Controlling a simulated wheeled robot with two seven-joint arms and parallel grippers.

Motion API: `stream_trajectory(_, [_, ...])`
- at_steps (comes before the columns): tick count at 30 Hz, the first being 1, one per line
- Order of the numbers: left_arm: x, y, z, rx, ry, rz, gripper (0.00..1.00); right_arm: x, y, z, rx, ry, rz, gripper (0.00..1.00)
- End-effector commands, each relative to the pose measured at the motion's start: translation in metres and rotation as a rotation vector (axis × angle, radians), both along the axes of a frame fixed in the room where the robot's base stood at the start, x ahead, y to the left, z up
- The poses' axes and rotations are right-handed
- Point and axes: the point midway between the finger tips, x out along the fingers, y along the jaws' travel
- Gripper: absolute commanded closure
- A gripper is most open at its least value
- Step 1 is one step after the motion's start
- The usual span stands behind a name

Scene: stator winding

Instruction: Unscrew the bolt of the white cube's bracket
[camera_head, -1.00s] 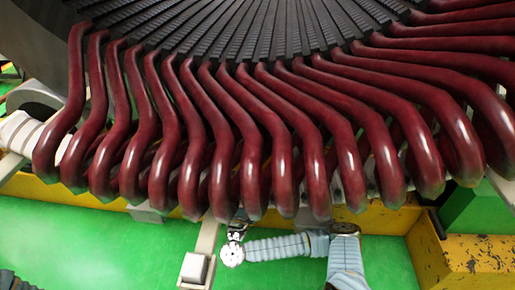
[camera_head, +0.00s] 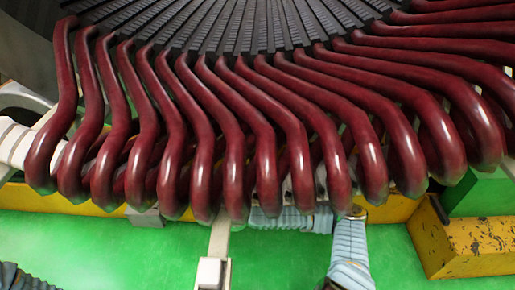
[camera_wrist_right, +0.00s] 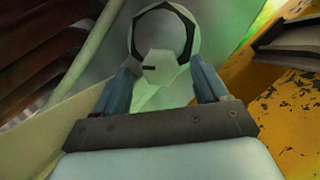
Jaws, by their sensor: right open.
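The white cube (camera_head: 210,272) sits on a pale bracket bar (camera_head: 221,240) below the red coils in the head view. In the right wrist view, a pale hexagonal bolt head (camera_wrist_right: 162,69) with a dark slot shows in front of a dark ring (camera_wrist_right: 139,28). My right gripper (camera_wrist_right: 161,72) is open, with one blue finger on each side of the bolt head in the picture. I cannot tell whether the fingers touch it. In the head view my right gripper is hidden behind the coils. My left gripper is out of view.
Thick red coils (camera_head: 237,165) fan out from the black slotted core (camera_head: 250,30) and overhang the work area. A yellow frame (camera_head: 475,245) stands at the right, and yellow metal (camera_wrist_right: 285,110) is close in the wrist view. The green floor (camera_head: 100,250) is mostly open.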

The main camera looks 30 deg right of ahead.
Motion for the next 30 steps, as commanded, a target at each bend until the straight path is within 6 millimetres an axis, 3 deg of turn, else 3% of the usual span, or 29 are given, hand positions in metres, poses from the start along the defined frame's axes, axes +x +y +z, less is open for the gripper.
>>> stream_trajectory(6, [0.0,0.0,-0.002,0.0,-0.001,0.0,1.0,0.018,-0.018,0.008,-0.001,0.001,0.0,0.27])
stream_trajectory(17, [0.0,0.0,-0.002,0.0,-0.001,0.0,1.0,0.021,-0.022,0.009,0.0,0.001,0.001,0.29])
stream_trajectory(27, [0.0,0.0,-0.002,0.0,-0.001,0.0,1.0,0.021,-0.022,0.009,0.0,0.0,0.0,0.81])
stream_trajectory(30, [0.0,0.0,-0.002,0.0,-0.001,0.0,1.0,0.021,-0.022,0.009,-0.001,0.001,0.0,0.82])
